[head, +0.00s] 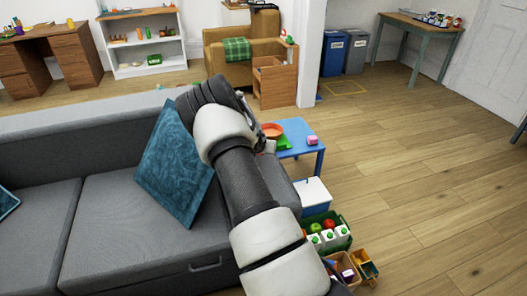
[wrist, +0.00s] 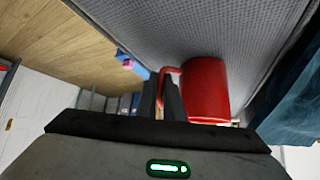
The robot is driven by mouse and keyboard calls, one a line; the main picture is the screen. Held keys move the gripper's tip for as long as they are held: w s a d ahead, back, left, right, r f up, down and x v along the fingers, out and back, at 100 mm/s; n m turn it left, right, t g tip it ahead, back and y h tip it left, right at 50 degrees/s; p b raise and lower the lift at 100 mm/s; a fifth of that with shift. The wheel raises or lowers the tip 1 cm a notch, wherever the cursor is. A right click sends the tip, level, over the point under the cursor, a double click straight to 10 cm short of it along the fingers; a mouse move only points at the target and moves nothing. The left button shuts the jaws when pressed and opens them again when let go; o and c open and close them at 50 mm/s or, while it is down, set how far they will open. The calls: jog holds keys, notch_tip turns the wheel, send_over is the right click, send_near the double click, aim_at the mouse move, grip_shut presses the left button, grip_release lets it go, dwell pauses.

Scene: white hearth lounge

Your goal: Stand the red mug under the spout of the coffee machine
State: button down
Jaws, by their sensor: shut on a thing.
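The red mug (wrist: 206,92) shows large in the wrist view, right beside my fingers. My gripper (wrist: 162,88) is shut on the mug's handle, and the mug's body hangs to the right of the fingers. Grey sofa fabric fills the picture behind the mug; I cannot tell the gap between them. No coffee machine can be made out in either view.
The grey sofa (head: 112,222) with a teal cushion (head: 170,165) lies left of my arm. A green crate (head: 345,241) of groceries is at the arm's right. Wooden floor (head: 430,180) is clear on the right.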

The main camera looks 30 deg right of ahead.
jog(key=shift+r, duration=0.1)
jog(key=shift+f, duration=0.2)
jog(key=c, duration=1.9)
grip_release()
jog(key=shift+r, duration=0.1)
